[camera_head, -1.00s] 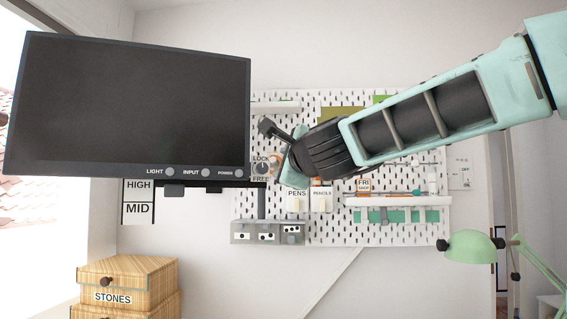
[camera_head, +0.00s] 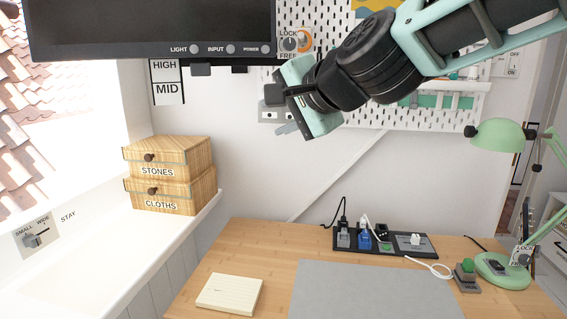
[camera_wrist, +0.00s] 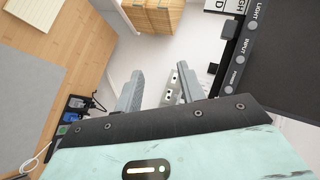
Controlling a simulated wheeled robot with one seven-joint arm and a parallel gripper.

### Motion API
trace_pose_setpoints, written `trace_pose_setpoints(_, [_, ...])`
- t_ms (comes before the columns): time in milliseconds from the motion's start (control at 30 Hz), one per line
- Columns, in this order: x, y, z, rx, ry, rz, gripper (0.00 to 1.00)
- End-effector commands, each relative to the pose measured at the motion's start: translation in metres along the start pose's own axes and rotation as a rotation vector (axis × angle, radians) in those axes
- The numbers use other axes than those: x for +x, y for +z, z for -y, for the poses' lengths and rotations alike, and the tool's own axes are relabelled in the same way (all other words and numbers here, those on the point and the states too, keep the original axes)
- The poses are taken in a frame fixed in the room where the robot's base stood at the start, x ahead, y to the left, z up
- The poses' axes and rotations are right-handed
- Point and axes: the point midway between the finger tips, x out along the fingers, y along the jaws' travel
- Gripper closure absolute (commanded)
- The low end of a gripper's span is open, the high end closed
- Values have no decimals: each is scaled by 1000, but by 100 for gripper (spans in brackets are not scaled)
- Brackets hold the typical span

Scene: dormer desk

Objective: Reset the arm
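My gripper (camera_head: 278,111) hangs in the air at the top centre of the head view, just right of and below the monitor's lower right corner. Its mint housing covers part of the pegboard. In the wrist view my gripper (camera_wrist: 158,88) shows two grey fingers apart with a gap between them. No held object shows in the gap. A small pale plate with holes (camera_wrist: 171,88) appears between the fingers, seemingly beyond them. My arm reaches in from the upper right.
The monitor (camera_head: 150,30) is close left of my gripper. The pegboard (camera_head: 355,113) is behind. Below are the wooden desk (camera_head: 240,250), grey mat (camera_head: 370,290), cream block (camera_head: 229,293), power strip (camera_head: 400,250) and green lamp (camera_head: 498,135). Drawer boxes (camera_head: 170,175) stand left. Air above the desk is free.

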Motion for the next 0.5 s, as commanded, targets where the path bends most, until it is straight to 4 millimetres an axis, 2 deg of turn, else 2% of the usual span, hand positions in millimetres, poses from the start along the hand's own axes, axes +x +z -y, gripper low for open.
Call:
trace_pose_setpoints(33, [-9, 24, -22, -111, 70, 77, 61])
trace_pose_setpoints(100, [-22, 56, -61, -270, 165, 192, 61])
trace_pose_setpoints(200, [-50, 93, -117, -489, 291, 361, 61])
trace_pose_setpoints(333, [-100, 126, -189, -752, 443, 591, 61])
trace_pose_setpoints(400, [-129, 135, -222, -871, 512, 705, 61])
trace_pose_setpoints(500, [-165, 142, -259, -1004, 590, 844, 61])
